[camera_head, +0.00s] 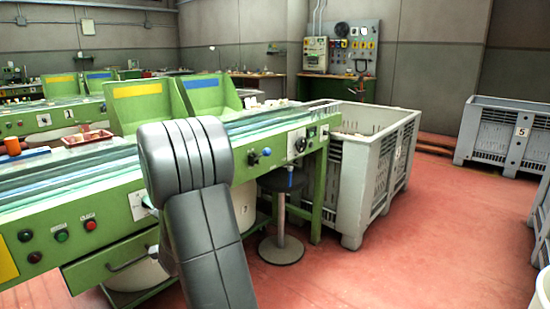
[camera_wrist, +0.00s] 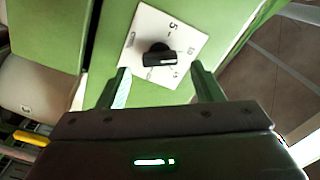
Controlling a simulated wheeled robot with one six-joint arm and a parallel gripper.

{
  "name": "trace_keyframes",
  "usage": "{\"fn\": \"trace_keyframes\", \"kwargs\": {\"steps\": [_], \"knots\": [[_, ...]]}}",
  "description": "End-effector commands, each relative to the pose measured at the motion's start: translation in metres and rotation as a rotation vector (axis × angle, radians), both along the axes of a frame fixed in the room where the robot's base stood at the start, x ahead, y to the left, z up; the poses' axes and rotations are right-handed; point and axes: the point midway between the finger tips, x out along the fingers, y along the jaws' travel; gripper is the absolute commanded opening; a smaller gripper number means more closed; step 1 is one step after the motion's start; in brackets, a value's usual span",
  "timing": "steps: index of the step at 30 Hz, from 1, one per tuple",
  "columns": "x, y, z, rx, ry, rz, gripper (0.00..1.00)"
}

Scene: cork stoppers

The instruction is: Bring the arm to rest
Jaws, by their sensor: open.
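My gripper (camera_wrist: 160,68) shows in the wrist view with its two fingers apart and nothing held between them. A black knob (camera_wrist: 160,55) on a white dial plate (camera_wrist: 182,28) with numbers lies ahead, between the fingertips in the picture. I cannot tell whether the fingers touch the plate or the knob. In the head view my grey arm reaches up in front of the green conveyor bench (camera_head: 105,262); my gripper is hidden there behind the arm.
A large grey crate (camera_head: 355,190) stands right of the bench, with a round stool (camera_head: 281,250) between them. Green bins (camera_head: 145,105) stand behind the belt. A red tray (camera_head: 88,138) and orange cup (camera_head: 12,146) are at left. Red floor (camera_head: 440,240) at right is clear.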

Motion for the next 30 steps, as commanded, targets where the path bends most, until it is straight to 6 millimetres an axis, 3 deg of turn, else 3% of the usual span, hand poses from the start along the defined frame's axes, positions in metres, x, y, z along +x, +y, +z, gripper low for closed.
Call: {"fn": "trace_keyframes", "kwargs": {"steps": [7,19,23,30], "knots": [[0.013,0.016,0.000,-0.001,0.001,0.000,0.60],[0.014,0.016,0.000,-0.003,-0.002,-0.001,0.60],[0.009,0.010,0.001,-0.001,-0.002,-0.001,0.60],[-0.017,-0.021,0.002,-0.002,0.000,-0.001,0.60]]}}
